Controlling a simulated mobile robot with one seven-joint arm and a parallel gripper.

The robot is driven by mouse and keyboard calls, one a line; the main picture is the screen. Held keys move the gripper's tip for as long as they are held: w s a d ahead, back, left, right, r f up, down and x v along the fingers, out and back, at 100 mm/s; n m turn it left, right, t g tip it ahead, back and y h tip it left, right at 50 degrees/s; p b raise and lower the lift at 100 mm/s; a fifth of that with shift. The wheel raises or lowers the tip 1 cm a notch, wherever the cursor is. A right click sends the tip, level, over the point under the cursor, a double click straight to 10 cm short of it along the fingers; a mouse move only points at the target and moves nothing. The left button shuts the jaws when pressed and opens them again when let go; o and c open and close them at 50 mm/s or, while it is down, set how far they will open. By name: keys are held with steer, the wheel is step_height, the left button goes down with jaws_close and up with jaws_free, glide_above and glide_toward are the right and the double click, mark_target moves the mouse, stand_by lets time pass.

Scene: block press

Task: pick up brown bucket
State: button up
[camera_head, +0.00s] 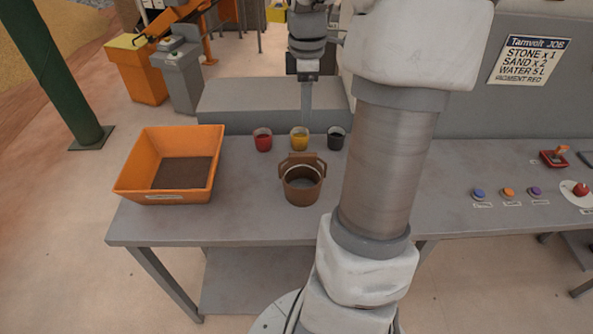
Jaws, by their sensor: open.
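The brown bucket (302,190) stands upright on the grey table, right of the orange tray. Its light handle arches over the opening, and raised brown lugs show at its rim. My gripper (306,112) points down above and behind the bucket in the picture, apart from it. It is open and holds nothing that I can see. Its fingers look thin and overlap from this side, so the gap between them is hard to see.
An orange tray (218,160) with brown material stands at the left. Red (263,143), yellow (299,142) and dark (336,142) cups line the back. Several buttons (508,193) sit at the right. The table front (235,225) near the bucket is clear.

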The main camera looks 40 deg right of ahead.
mark_target(303, 154)
step_height(303, 154, down, 12)
steer(key=shift+r+b, duration=0.15)
steer(key=shift+b, duration=0.3)
steer(key=shift+w+d+f, duration=0.1)
steer(key=shift+w+f, duration=0.1)
steer(key=shift+f, duration=1.15)
steer(key=shift+w+f, duration=0.2)
steer(key=shift+f, duration=1.15)
jaws_close()
steer(key=shift+r, duration=0.1)
